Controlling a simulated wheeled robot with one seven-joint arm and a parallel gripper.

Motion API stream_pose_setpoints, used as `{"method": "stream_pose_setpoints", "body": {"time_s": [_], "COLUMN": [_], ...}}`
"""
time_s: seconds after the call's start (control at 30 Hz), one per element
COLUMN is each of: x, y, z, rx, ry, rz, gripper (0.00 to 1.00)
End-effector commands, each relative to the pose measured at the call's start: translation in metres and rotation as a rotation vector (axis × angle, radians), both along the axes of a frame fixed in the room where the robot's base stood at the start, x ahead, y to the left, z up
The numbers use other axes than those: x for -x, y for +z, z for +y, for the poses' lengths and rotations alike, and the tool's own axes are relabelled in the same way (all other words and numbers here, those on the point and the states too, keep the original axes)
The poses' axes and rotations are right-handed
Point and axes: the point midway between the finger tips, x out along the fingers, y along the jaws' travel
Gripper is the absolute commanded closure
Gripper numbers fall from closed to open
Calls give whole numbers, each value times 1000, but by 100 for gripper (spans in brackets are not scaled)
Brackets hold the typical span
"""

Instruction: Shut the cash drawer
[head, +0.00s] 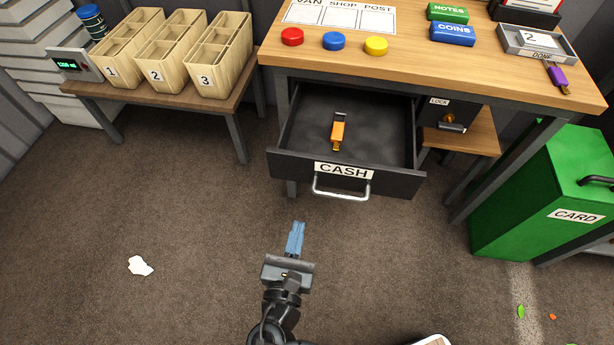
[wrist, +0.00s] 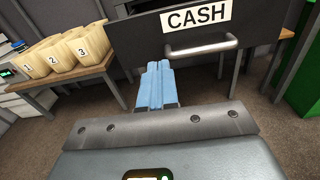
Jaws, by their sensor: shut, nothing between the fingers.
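The cash drawer (head: 390,179) is pulled out from under the wooden table. Its dark front bears a white CASH label and a silver bar handle (head: 341,191). An orange object with a dark end (head: 338,132) lies inside on the drawer floor. My gripper (head: 297,225) is shut and empty, its blue fingers together. In the head view it is below and left of the handle, apart from the drawer. In the wrist view the fingers point toward the drawer front (wrist: 140,42), with the handle (wrist: 201,47) up and to the right.
The table (head: 430,75) holds red, blue and yellow discs, NOTES and COINS blocks and a grey tray. A lock panel (head: 450,115) is right of the drawer. A green CARD box (head: 540,195) stands at right. A bench (head: 160,92) with numbered bins is at left. Floor before the drawer is clear.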

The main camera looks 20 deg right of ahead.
Motion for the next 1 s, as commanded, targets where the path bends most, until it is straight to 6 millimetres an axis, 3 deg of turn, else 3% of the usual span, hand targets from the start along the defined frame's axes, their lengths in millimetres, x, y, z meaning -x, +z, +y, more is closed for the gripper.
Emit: {"method": "stream_pose_setpoints", "body": {"time_s": [0.1, 0.23, 0.8, 1.0], "x": [-5, -14, -104, -121], "y": [8, 9, 9, 8], "z": [8, 3, -49, -59], "rx": [45, 50, 47, 46], "ry": [-2, -4, -5, -3], "rz": [-22, -23, -21, -22], "gripper": [100, 100, 100, 100]}}
